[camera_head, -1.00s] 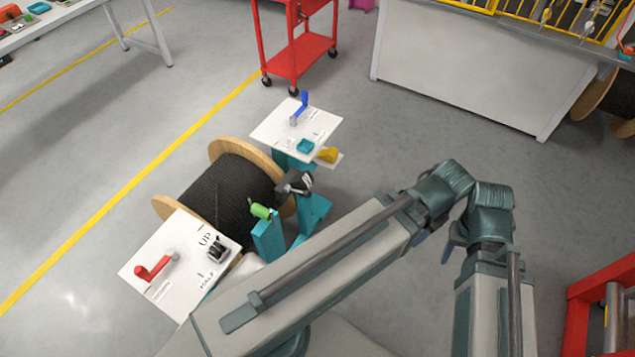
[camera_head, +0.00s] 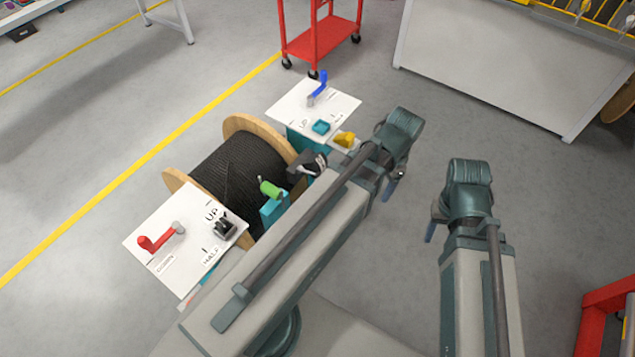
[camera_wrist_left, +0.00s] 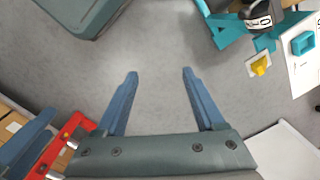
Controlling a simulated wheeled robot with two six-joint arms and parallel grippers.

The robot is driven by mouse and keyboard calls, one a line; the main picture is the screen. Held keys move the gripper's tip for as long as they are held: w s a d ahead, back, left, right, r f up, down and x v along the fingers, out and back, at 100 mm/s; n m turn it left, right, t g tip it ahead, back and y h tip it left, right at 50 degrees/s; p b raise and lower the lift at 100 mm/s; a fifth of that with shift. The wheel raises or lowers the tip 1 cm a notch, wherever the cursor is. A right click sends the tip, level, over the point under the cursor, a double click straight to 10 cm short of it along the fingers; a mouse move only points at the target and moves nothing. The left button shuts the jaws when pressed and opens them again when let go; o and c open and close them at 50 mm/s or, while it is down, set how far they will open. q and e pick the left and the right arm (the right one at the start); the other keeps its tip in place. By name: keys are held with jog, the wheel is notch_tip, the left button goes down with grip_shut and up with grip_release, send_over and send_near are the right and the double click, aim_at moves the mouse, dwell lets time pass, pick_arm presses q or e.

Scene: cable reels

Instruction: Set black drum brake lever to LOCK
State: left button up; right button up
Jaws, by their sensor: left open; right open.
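The black drum (camera_head: 243,165) is a reel of black cable with wooden flanges, lying between two white panels. Beside it are a green handle (camera_head: 270,189) on a teal post and a dark part with a white band (camera_head: 308,164); I cannot tell which is the brake lever. In the left wrist view the banded part (camera_wrist_left: 258,17) shows partly cut-off lettering at the top edge. My left gripper (camera_wrist_left: 158,75) is open and empty over bare floor, right of the reel stand. My right gripper (camera_head: 436,215) hangs farther right, away from the reel, with one blue finger showing.
The near panel (camera_head: 150,225) has a red lever (camera_head: 160,238) and UP and HALF markings. The far panel (camera_head: 285,103) has a blue lever (camera_head: 317,88), a teal tray (camera_head: 321,127) and a yellow piece (camera_head: 345,139). A red cart (camera_head: 320,40) stands behind.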

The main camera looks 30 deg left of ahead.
pick_arm(q)
jog(key=w+a+f+m+b, duration=0.6)
jog(key=a+f, duration=0.3)
jog(key=a, duration=0.4)
jog(key=m+t+b, duration=0.1)
jog(key=m+b, duration=0.2)
jog(key=b, duration=0.1)
send_over(312, 173)
jog(key=s+d, duration=0.2)
jog(key=d, duration=0.2)
notch_tip(312, 173, down, 3)
jog(key=shift+h, duration=0.3)
jog(key=f+b, duration=0.4)
jog(key=w+f+b, duration=0.1)
jog(key=f+b, duration=0.4)
jog(key=w+f+b, duration=0.1)
jog(key=f+b, duration=0.3)
jog(key=shift+a+f+b, duration=0.3)
jog(key=shift+f+b, duration=0.1)
pick_arm(e)
notch_tip(312, 173, down, 26)
jog(key=shift+r, duration=0.1)
pick_arm(q)
grip_shut()
pick_arm(e)
jog(key=shift+d, duration=0.1)
